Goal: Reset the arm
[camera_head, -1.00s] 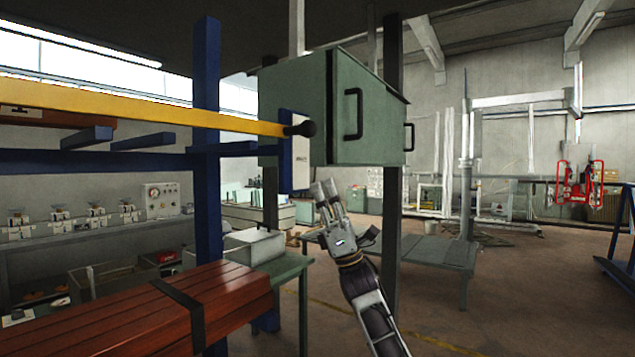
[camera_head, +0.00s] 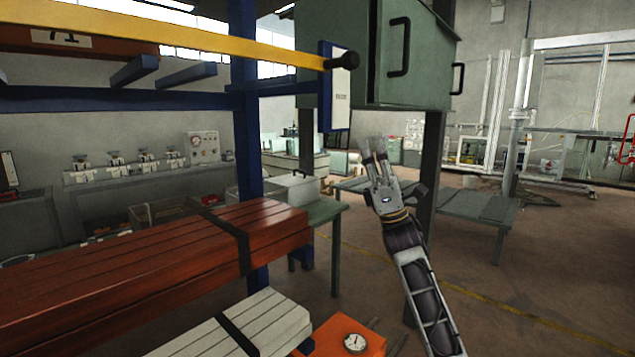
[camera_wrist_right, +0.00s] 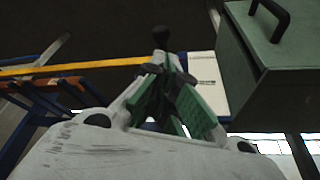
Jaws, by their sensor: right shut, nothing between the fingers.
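My right gripper (camera_head: 376,160) is raised in front of a dark post, below the green cabinet with black handles (camera_head: 410,55). It is shut and empty, and it appears apart from the cabinet. In the right wrist view, its fingers (camera_wrist_right: 165,75) come together near the middle. The yellow bar (camera_head: 200,38) ends in a black knob (camera_head: 343,61) beside a white panel (camera_head: 341,85), left of and above the gripper. The cabinet (camera_wrist_right: 270,75) also shows at the right of the wrist view. My left gripper is not in view.
Strapped red-brown beams (camera_head: 130,265) and pale beams (camera_head: 265,325) lie at the lower left. An orange box with a gauge (camera_head: 345,338) is at the bottom. A blue post (camera_head: 246,130) stands left. A grey-green table (camera_head: 480,205) stands behind. Open floor lies to the right.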

